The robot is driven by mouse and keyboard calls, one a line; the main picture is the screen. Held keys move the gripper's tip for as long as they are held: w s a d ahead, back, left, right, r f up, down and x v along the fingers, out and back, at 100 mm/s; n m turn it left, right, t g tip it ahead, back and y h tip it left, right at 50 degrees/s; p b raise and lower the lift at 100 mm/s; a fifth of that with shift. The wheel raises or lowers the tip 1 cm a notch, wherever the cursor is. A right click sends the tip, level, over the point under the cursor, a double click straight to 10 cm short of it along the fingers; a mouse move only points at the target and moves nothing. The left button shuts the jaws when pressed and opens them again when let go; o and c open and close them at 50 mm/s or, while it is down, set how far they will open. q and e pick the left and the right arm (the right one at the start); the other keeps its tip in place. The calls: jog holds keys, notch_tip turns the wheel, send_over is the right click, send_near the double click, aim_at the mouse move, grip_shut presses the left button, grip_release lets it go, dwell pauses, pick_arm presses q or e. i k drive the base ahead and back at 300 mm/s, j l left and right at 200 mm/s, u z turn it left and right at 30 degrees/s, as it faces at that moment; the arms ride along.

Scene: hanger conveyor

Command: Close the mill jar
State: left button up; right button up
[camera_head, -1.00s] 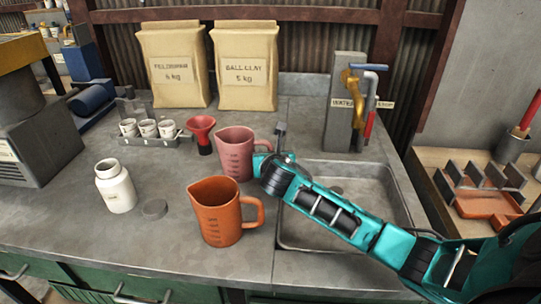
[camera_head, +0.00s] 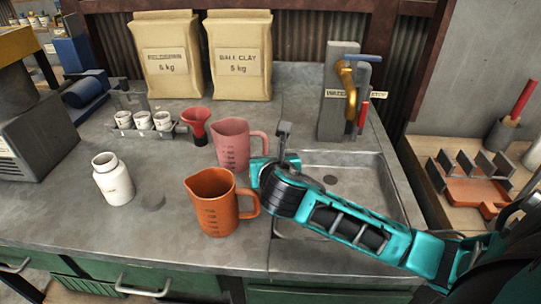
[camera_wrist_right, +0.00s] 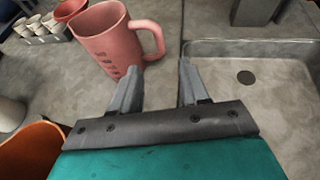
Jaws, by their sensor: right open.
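The white mill jar (camera_head: 113,180) stands upright on the counter at left, its neck facing up; I cannot tell a lid on it. A faint dark round patch (camera_head: 152,203) lies on the counter to its right; I cannot tell whether it is a lid or a mark. My right gripper (camera_head: 283,135) is between the pink jug and the sink, well right of the jar. In the right wrist view its two grey fingers (camera_wrist_right: 157,88) are apart with nothing between them. The jar's edge shows at far left there (camera_wrist_right: 10,115). My left gripper is not in view.
An orange jug (camera_head: 215,208) stands between the jar and my right arm. A pink jug (camera_head: 232,148), red funnel (camera_head: 196,125) and small cups (camera_head: 143,121) stand behind. The sink (camera_head: 350,180) is at right. Counter is clear in front of the jar.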

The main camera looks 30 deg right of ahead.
aim_at(110, 174)
jog(key=k+l, duration=0.1)
jog(key=k, duration=0.4)
jog(key=k+l, duration=0.15)
jog(key=k, duration=0.3)
